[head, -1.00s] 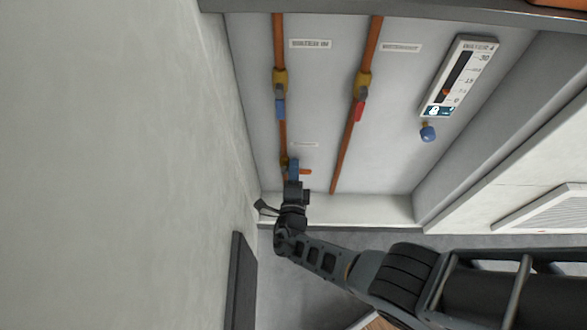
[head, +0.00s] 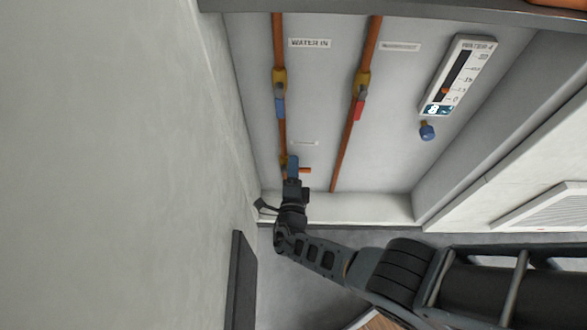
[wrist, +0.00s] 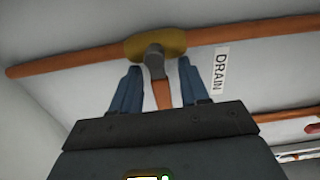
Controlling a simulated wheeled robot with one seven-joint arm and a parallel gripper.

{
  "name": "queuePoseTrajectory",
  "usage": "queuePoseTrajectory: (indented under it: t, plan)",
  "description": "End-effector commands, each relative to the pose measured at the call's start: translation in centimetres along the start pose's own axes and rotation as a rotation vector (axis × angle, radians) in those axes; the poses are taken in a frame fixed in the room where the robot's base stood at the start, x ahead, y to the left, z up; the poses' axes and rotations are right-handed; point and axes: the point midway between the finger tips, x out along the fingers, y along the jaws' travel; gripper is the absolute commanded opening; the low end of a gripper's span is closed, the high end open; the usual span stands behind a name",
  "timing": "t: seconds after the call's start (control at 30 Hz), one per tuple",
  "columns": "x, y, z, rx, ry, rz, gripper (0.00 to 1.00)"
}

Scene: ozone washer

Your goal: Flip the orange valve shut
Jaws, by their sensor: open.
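The orange valve has a brass body (wrist: 172,44) on a copper pipe and an orange handle (wrist: 163,96) on a grey stem. In the wrist view the handle points toward my gripper, across the pipe. In the head view the orange handle (head: 305,170) sticks out to the right of the pipe's lower end. My gripper (wrist: 159,78) is open, with one blue finger on each side of the handle and visible gaps between. It also shows in the head view (head: 292,165), where it partly hides the valve body. The handle's near end is hidden behind the gripper's dark front.
A "DRAIN" label (wrist: 220,72) is right of the fingers. Higher on the panel are a blue-handled valve (head: 280,102), a red-handled valve (head: 359,107) and a gauge (head: 460,76) with a blue knob (head: 428,132) below. A pale wall (head: 110,160) stands close on the left.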

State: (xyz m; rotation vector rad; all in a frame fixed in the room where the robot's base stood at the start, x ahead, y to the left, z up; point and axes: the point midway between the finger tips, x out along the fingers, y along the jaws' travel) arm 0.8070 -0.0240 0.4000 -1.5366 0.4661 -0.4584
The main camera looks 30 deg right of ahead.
Motion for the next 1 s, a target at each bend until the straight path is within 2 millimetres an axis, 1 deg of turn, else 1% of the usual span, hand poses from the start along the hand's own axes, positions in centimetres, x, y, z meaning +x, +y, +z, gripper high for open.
queuePoseTrajectory:
  t: [0.17, 0.27, 0.5, 0.6, 0.77, 1.0]
  plan:
    - [-0.5, -0.1, 0.0, 0.0, -0.001, 0.0, 0.45]
    - [-1.8, -0.2, 0.1, 0.0, -0.003, 0.0, 0.45]
    - [-5.8, -0.1, 0.1, -0.001, -0.004, 0.001, 0.45]
    - [-6.9, -0.1, 0.1, 0.0, -0.002, 0.0, 0.45]
    - [-7.8, 0.0, 0.0, 0.0, 0.0, 0.0, 0.45]
    - [-7.8, 0.0, 0.0, 0.0, 0.0, 0.0, 0.45]
